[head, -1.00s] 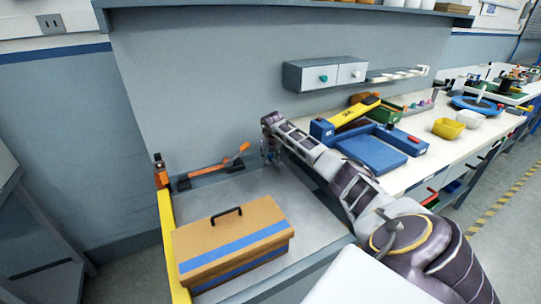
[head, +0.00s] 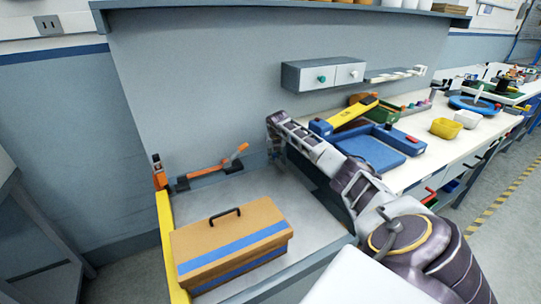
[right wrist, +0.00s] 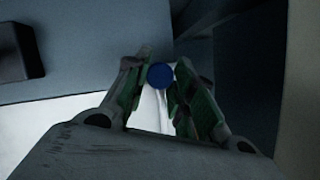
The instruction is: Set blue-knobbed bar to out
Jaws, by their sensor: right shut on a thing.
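The blue knob (right wrist: 160,75) shows in the right wrist view as a round blue end between the two fingertips. A pale thin bar (right wrist: 161,98) seems to run back from it. My right gripper (right wrist: 158,80) is closed on the knob, with a green-padded finger at each side. In the head view my right gripper (head: 277,160) is small and dark, low against the grey back wall at the far edge of the grey bench. The knob and bar are hidden or too small to make out there. My left gripper is not in view.
An orange-handled clamp (head: 210,172) lies left of the gripper. A brown toolbox (head: 228,243) with a blue stripe stands in front on the grey bench (head: 310,235). A blue tray (head: 372,153) and yellow tool (head: 345,115) lie right, beyond my arm.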

